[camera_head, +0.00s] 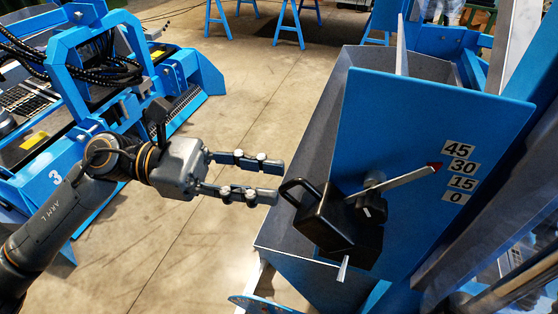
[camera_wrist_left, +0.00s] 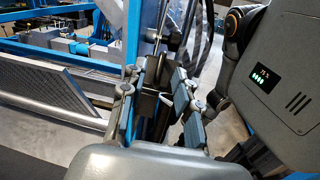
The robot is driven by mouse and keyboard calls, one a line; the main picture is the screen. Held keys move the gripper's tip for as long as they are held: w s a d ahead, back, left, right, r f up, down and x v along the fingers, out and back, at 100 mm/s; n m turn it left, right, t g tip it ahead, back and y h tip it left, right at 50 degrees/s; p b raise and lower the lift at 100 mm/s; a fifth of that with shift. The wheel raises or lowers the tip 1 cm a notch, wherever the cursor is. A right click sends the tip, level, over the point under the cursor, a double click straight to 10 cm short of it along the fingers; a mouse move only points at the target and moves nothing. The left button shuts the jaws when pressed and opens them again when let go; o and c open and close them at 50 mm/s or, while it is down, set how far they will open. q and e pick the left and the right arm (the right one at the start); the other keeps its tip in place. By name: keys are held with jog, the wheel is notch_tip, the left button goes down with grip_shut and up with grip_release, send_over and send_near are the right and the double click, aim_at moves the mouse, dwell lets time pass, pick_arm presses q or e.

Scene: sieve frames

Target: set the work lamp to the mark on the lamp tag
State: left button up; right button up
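The work lamp appears to be the black box (camera_head: 345,225) with a black loop handle (camera_head: 300,195), mounted on a blue panel (camera_head: 400,120). A grey pointer (camera_head: 405,182) with a red tip reaches from its pivot to a scale (camera_head: 461,165) marked 45, 30, 15 and 0. The tip is by the 30. My left gripper (camera_head: 275,181) is open and empty, just left of the handle, fingers pointing at it. In the left wrist view, dark parts show beyond and between the open fingers (camera_wrist_left: 158,82). I cannot make out a separate lamp tag. My right gripper is not in view.
A grey-sided box structure (camera_head: 300,150) stands behind the panel, with blue beams at the right. A blue machine frame (camera_head: 110,60) with black hoses stands at the left. Bare concrete floor (camera_head: 225,110) lies between them. Blue trestles (camera_head: 290,25) stand at the back.

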pick_arm(q)
jog(key=d, duration=0.2)
jog(key=shift+s+d+p, duration=0.2)
jog(key=shift+d+p, duration=0.1)
jog(key=shift+p, duration=0.1)
jog(key=shift+c, duration=0.7)
grip_shut()
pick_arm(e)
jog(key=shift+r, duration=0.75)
